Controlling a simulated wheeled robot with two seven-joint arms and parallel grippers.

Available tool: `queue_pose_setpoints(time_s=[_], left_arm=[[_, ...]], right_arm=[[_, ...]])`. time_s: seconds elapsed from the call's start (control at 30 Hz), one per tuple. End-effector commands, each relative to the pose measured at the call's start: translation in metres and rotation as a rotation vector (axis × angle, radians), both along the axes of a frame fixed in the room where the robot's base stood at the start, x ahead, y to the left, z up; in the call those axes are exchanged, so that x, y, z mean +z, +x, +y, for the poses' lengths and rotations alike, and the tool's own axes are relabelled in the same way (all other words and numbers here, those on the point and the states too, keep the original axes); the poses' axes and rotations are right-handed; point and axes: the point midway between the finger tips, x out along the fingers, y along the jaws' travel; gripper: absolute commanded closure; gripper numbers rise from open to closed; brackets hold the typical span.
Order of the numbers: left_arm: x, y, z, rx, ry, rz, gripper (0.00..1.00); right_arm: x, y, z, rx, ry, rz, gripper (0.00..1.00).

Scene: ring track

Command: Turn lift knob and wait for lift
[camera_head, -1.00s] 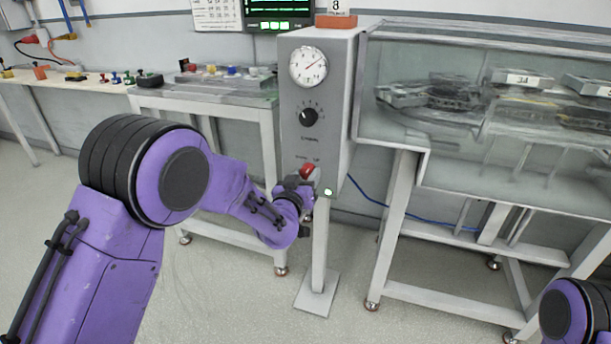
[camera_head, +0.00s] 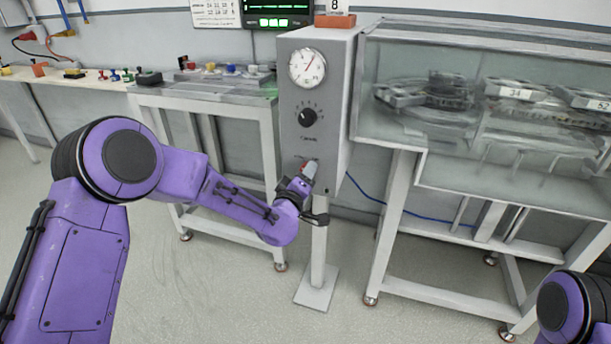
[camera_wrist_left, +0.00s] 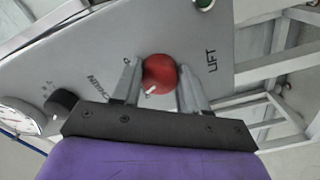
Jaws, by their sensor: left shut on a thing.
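The red lift knob (camera_wrist_left: 160,74) is on the lower front of the grey control box (camera_head: 345,95), beside the "LIFT" lettering in the left wrist view. It has a small white mark on its lower edge. My left gripper (camera_wrist_left: 156,84) is shut on the red knob, one finger on each side of it. In the head view my left gripper (camera_head: 308,172) is at the box's lower front and mostly hides the knob. My right arm shows only at the lower right edge, and its gripper is out of view.
A dial gauge (camera_head: 307,67) and a black knob (camera_head: 307,118) sit higher on the box. The glass-walled tank (camera_head: 440,150) with numbered parts stands at right. A bench (camera_head: 200,100) stands at left. A blue cable runs behind the box.

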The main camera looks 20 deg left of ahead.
Motion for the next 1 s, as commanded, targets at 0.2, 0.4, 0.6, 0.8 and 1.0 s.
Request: queue_pose_setpoints(time_s=[0.2,0.4,0.6,0.8,1.0], left_arm=[[-0.0002,-0.0001,-0.0002,0.000,-0.072,0.004,0.87],[-0.0002,-0.0002,-0.0005,0.000,-0.098,0.005,0.87],[-0.0002,-0.0002,-0.0006,0.000,-0.101,0.005,0.87],[-0.0002,-0.0002,-0.0006,0.000,-0.101,0.005,0.47],[-0.0001,-0.0002,-0.0005,0.000,-0.100,0.005,0.31]], right_arm=[[-0.0001,-0.0001,0.0000,0.000,0.000,0.000,0.57],[-0.0001,-0.0001,0.0000,0.000,0.000,0.000,0.57],[-0.0001,-0.0001,0.0000,0.000,0.000,0.000,0.57],[-0.0001,-0.0001,0.0000,0.000,0.000,0.000,0.57],[-0.0001,-0.0001,0.0000,0.000,0.000,0.000,0.57]])
